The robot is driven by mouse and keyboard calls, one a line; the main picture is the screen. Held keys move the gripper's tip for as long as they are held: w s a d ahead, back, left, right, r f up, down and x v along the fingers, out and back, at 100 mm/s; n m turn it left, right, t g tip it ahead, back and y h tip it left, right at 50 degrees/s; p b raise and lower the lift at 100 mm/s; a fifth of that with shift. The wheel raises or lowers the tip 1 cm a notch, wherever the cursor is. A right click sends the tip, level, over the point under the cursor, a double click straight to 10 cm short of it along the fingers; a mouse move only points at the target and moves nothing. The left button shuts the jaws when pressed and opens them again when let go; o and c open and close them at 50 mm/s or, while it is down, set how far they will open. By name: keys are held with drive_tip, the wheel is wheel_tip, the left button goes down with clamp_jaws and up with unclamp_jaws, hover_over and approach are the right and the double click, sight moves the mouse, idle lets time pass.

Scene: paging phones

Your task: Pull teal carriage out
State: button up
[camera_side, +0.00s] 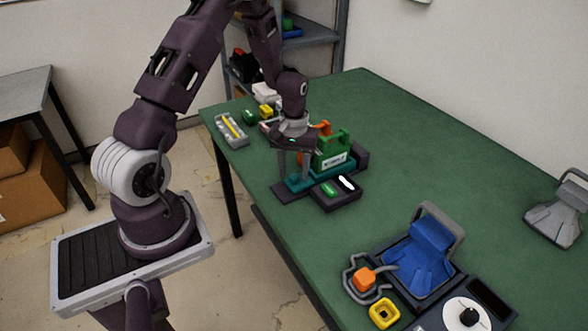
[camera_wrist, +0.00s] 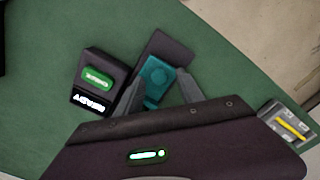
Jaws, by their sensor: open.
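The teal carriage (camera_side: 296,184) lies on a dark base at the left part of the green table in the side view. Its teal end with a round feature also shows in the wrist view (camera_wrist: 156,74). My gripper (camera_side: 293,176) points down over this end. In the wrist view its fingers (camera_wrist: 160,78) are apart, one on each side of the teal part. I cannot tell whether they touch it. A green block (camera_side: 331,148) with a white label stands just behind the carriage. The carriage's far part is hidden by the gripper and block.
A dark box (camera_side: 345,198) with a green button and lit display sits beside the carriage. A grey tray (camera_side: 231,130) with a yellow bar lies to the left. The table's middle is clear.

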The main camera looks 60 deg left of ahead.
clamp_jaws()
idle(1.4)
